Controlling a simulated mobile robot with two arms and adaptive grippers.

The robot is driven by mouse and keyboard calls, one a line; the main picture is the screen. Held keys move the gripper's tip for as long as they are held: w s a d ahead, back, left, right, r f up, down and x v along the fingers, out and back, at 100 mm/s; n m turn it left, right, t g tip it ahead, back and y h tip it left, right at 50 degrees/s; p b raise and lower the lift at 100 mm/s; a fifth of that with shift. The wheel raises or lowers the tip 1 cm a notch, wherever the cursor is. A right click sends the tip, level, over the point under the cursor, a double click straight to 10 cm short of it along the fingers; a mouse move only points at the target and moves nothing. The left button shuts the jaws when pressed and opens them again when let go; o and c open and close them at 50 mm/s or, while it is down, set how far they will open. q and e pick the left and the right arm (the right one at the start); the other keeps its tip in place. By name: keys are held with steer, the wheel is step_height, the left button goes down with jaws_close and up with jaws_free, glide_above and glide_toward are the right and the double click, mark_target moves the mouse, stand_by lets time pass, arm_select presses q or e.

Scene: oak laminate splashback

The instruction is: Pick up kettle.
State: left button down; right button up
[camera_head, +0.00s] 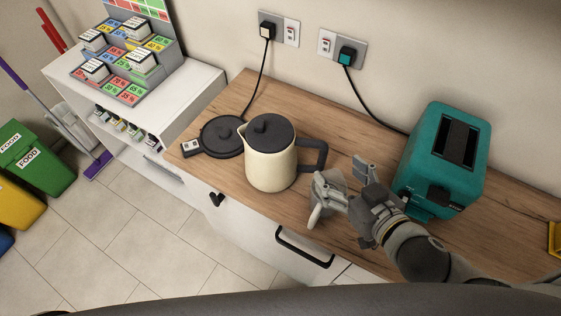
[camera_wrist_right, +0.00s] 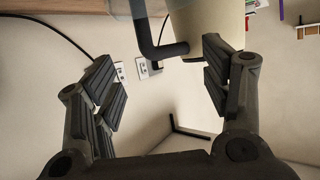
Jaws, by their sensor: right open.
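The kettle (camera_head: 270,165) is cream with a black lid and a black handle on its right side. It stands upright on the wooden counter, beside its round black base (camera_head: 222,136). My right gripper (camera_head: 339,190) is open, just right of the kettle's handle and apart from it. In the right wrist view, which looks upside down, the kettle (camera_wrist_right: 212,22) is at the top, and its handle lies beyond the gap between the open fingers (camera_wrist_right: 163,85). Nothing is between the fingers. My left gripper is not in view.
A teal toaster (camera_head: 443,160) stands close to the right of my right gripper. A greyish, see-through object (camera_wrist_right: 125,8), perhaps a glass, is near the handle. Black cords run to the wall sockets (camera_head: 342,48). A white shelf (camera_head: 190,95) stands left of the counter.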

mark_target(323, 156)
steer(key=x, duration=0.8)
steer(key=shift+w+d+f, duration=0.15)
steer(key=shift+w+f, duration=0.1)
steer(key=shift+w, duration=0.05)
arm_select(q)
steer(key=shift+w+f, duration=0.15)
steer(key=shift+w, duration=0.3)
arm_select(e)
steer(key=shift+c, duration=0.3)
